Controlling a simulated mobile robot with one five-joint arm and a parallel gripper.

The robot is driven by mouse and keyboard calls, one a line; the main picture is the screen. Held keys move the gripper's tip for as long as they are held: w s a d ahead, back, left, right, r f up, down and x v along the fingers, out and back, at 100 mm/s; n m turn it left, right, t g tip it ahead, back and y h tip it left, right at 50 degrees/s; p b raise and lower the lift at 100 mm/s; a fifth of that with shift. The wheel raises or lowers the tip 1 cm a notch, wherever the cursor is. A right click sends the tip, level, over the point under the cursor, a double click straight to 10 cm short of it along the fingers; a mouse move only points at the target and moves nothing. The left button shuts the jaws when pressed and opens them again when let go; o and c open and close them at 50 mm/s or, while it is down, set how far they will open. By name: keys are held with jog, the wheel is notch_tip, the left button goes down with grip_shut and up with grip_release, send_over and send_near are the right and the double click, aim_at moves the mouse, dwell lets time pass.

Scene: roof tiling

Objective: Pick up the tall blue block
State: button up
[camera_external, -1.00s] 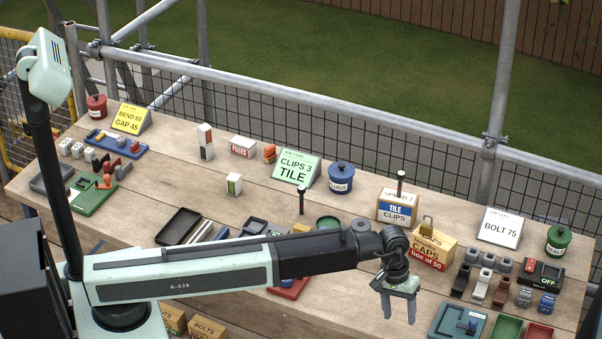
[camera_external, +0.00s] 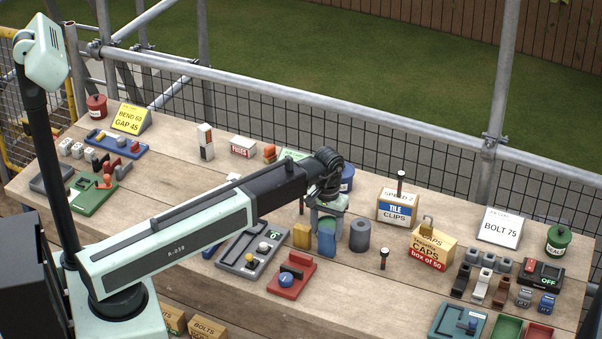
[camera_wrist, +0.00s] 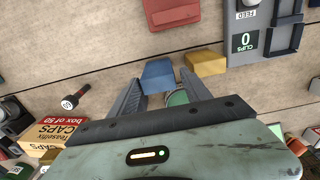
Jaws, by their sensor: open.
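The tall blue block (camera_external: 326,244) stands on the bench at the middle of the external view. In the wrist view its blue top (camera_wrist: 158,73) lies at the fingertips, between the two fingers. My gripper (camera_external: 327,217) points down just above and behind the block; it is open (camera_wrist: 158,80), one finger to each side. I cannot tell whether either finger touches the block. A green round thing (camera_wrist: 177,98) shows between the fingers, close to the right one. A yellow block (camera_external: 302,236) stands just left of the blue block, and also shows in the wrist view (camera_wrist: 206,62).
A grey cylinder (camera_external: 360,235) stands close on the right. A dark bolt (camera_external: 384,254) stands farther right, before the caps box (camera_external: 432,250). A red tray (camera_external: 292,275) and a grey fixture (camera_external: 252,249) lie in front and to the left.

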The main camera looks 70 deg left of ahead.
aim_at(327, 240)
jog(key=f+b, duration=0.5)
jog(key=shift+w+f, duration=0.15)
jog(key=shift+w, duration=0.05)
jog(key=shift+r, duration=0.2)
jog(key=c, duration=1.1)
jog(key=shift+r, duration=0.1)
